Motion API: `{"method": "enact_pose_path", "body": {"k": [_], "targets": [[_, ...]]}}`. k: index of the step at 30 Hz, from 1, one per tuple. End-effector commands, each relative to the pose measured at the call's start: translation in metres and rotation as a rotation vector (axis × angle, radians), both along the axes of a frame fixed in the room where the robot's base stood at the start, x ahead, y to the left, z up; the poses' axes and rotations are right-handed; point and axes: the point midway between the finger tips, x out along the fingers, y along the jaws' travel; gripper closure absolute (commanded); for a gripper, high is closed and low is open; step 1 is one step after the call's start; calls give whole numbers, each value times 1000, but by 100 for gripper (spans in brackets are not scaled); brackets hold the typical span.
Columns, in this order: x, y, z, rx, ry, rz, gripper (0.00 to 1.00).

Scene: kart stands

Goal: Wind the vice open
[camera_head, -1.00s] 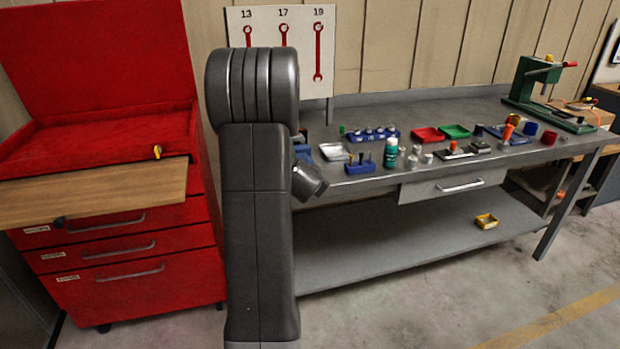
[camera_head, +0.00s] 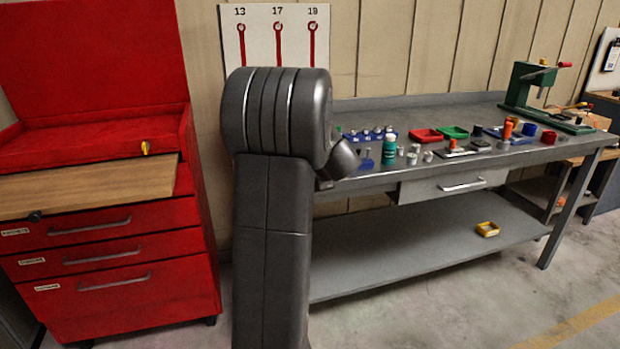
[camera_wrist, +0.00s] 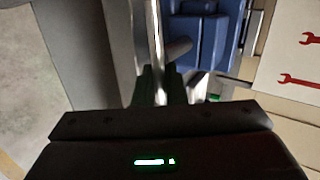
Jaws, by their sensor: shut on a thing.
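The blue vice (camera_wrist: 205,40) shows at the top of the wrist view. A shiny metal handle bar (camera_wrist: 155,35) runs up in front of it, and a short grey rod (camera_wrist: 179,48) lies beside the bar. My gripper (camera_wrist: 160,85) has its dark fingers shut on the handle bar. In the head view my own arm hides the vice and my gripper.
The grey workbench (camera_head: 400,263) carries trays, small parts and a green press (camera_head: 522,85). A red tool cabinet (camera_head: 110,255) stands left. A wrench board (camera_head: 262,15) hangs behind. The floor in front is clear.

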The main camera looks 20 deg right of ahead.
Motion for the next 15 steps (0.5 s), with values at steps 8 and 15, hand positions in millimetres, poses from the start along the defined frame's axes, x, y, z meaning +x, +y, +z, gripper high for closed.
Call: {"method": "enact_pose_path", "body": {"k": [8, 15], "targets": [[0, -1, -3, 66, 4, -1, 100], [0, 0, -3, 76, 3, 1, 100]]}}
